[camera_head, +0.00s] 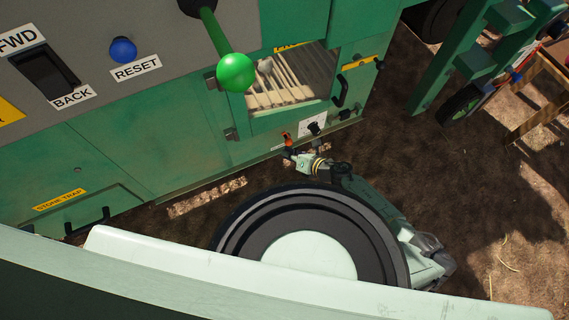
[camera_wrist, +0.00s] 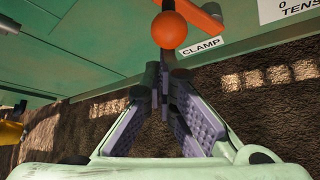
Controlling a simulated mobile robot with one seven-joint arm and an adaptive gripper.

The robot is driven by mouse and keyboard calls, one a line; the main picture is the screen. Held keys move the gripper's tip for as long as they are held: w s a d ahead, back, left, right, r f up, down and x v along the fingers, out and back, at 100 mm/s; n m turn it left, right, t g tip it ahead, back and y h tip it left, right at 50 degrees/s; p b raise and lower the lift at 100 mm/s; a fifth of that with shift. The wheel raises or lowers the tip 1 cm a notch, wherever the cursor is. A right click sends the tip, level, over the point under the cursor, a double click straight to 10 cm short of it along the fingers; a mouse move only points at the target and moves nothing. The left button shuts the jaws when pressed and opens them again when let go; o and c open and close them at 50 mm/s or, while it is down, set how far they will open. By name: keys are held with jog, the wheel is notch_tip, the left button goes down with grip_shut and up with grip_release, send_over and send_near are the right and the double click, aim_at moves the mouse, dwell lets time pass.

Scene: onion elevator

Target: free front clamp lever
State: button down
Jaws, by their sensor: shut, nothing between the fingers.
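The clamp lever (camera_wrist: 195,14) is orange with a round ball knob (camera_wrist: 169,29) on its end, at the top of the wrist view beside a white CLAMP label. In the head view the lever (camera_head: 287,139) is small, low on the green machine's side. My gripper (camera_wrist: 163,70) is shut and empty, its tips right below the ball in the picture. I cannot tell whether they touch it. In the head view my gripper (camera_head: 293,154) is just below the lever, its fingertips small and hard to make out.
The green machine (camera_head: 110,160) fills the left and top. A black knob (camera_head: 314,129) and a dark handle (camera_head: 341,88) are right of the lever. A large green ball lever (camera_head: 235,72) stands out above. Open dirt ground (camera_head: 480,190) lies to the right.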

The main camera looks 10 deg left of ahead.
notch_tip(320, 180, down, 3)
jog(key=s+a+b, duration=0.1)
jog(key=s+b, duration=0.1)
jog(key=s, duration=0.1)
jog(key=p+v, duration=0.1)
jog(key=v, duration=0.8)
jog(key=shift+w+d+r, duration=0.2)
jog(key=shift+d, duration=0.2)
